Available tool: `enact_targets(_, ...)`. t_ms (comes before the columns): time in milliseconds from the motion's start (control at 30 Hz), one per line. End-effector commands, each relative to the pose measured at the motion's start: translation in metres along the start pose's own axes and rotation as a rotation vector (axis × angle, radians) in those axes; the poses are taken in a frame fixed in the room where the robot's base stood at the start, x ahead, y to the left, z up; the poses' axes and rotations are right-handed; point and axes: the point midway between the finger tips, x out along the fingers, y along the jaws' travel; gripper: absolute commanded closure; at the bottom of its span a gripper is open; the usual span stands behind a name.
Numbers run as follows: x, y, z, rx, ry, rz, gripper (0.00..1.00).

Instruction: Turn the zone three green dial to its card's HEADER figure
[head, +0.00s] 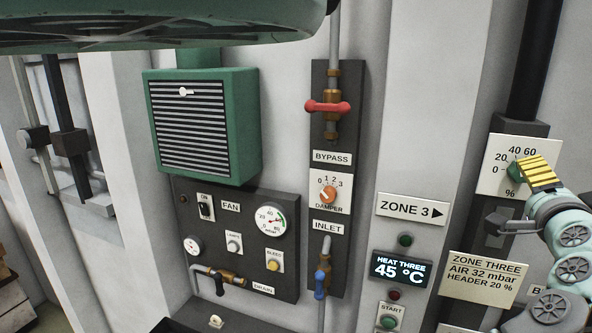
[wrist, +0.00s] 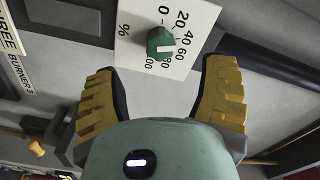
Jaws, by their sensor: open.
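The green dial (head: 514,169) sits on a white percent scale plate (head: 490,183) at the right of the head view, partly hidden by my gripper (head: 540,173). In the wrist view the dial (wrist: 158,42) is a green knob with a white mark; its exact reading is unclear. The scale there shows 0, 20, 40, 60 and higher figures. My gripper (wrist: 161,72) is open, its yellow fingers apart, with the dial ahead of the gap between them. The zone three card (head: 482,279) reads AIR 32 mbar, HEADER 20 %.
A ZONE 3 sign (head: 412,209) with an arrow and a display (head: 401,270) reading HEAT THREE 45 °C are left of the card. A dark pipe (head: 537,60) rises above the dial. A fan panel (head: 240,235) and red-handled bypass valve (head: 327,107) are farther left.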

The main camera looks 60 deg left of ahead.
Motion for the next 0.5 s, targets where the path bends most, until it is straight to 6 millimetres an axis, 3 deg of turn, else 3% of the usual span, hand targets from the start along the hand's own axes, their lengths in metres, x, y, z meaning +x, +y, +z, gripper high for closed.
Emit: enact_targets(500, 0.024, 0.002, 0.005, 0.003, -0.006, -0.010, 0.28)
